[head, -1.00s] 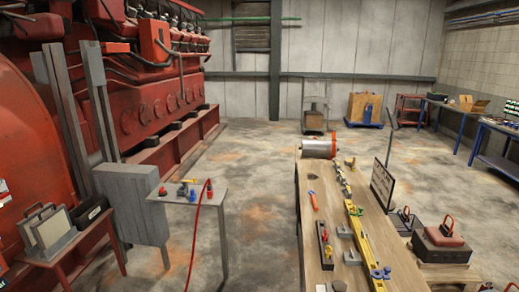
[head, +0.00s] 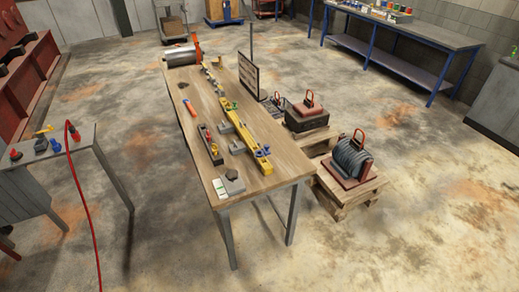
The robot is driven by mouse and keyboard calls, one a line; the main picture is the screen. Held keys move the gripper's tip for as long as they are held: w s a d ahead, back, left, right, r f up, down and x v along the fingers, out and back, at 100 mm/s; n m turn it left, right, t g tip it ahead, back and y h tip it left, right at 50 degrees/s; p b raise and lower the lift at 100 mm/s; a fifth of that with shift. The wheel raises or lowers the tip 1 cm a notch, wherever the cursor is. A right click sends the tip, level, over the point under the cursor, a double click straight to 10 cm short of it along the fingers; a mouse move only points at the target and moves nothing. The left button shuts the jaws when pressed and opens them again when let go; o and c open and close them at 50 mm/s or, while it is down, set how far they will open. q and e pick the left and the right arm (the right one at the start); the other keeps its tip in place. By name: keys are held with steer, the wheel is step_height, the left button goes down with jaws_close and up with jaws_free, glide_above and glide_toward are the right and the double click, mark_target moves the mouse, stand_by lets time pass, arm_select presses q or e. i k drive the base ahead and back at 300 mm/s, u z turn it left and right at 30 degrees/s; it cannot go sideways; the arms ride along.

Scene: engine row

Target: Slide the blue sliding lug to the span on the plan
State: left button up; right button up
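A long yellow beam (head: 244,127) lies along the wooden workbench (head: 255,183), resting on grey blocks. A small blue piece (head: 266,150), which looks like the blue sliding lug, sits near the beam's near end; it is too small to see how it is fixed. A green piece (head: 232,106) sits farther up the beam. A dark upright board (head: 248,76) stands at the bench's right edge. It may be the plan, but its face cannot be read. Neither of my grippers is in view.
A tool tray (head: 210,144), an orange-handled tool (head: 190,107) and a metal cylinder (head: 181,56) lie on the bench. A small side table (head: 52,160) with a red hose (head: 80,180) stands left. Pallets with a cable coil (head: 351,158) stand right. The front floor is clear.

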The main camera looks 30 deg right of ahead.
mark_target(265, 151)
steer(key=u, duration=0.6)
steer(key=i, duration=2.25)
steer(key=z, duration=2.3)
